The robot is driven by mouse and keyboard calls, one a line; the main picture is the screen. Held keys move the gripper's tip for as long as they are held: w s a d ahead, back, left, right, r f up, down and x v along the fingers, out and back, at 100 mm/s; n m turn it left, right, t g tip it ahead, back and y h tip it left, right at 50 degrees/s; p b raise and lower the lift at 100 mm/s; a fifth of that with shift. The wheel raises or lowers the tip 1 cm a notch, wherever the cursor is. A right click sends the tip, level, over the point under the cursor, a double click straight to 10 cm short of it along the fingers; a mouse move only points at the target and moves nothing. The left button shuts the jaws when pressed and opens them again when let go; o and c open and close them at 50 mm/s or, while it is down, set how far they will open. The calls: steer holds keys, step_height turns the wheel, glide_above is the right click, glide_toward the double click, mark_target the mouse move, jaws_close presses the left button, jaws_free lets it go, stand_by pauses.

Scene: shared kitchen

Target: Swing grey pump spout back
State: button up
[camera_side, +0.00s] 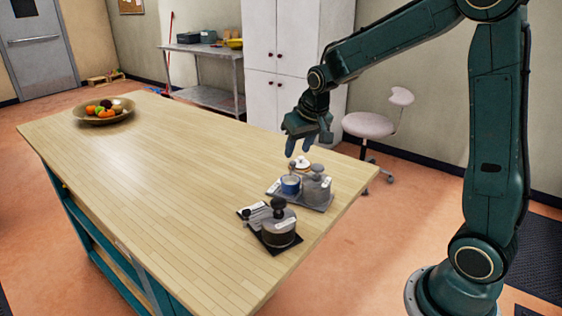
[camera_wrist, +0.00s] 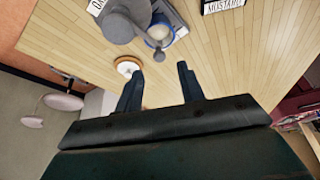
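The grey pump (camera_side: 317,187) stands upright on a grey tray (camera_side: 318,208) near the table's right edge. It also shows at the top of the wrist view (camera_wrist: 118,26), where its spout seems to point toward the blue cup (camera_wrist: 168,38). The cup also shows in the side view (camera_side: 290,186), close beside the pump on the tray. The spout's exact angle is hard to make out. My gripper (camera_side: 299,150) is above and behind the pump, apart from it. In the wrist view my gripper (camera_wrist: 160,92) has its fingers spread, with only tabletop between them.
A small white round piece with a brown rim (camera_wrist: 128,67) lies near my left finger. A dark-topped pump (camera_side: 279,229) stands on a black tray in front of the grey one. A fruit bowl (camera_side: 104,113) is at the far left. The middle tabletop (camera_side: 180,180) is clear.

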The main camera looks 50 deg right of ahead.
mark_target(293, 162)
steer(key=shift+x, duration=2.15)
jaws_close()
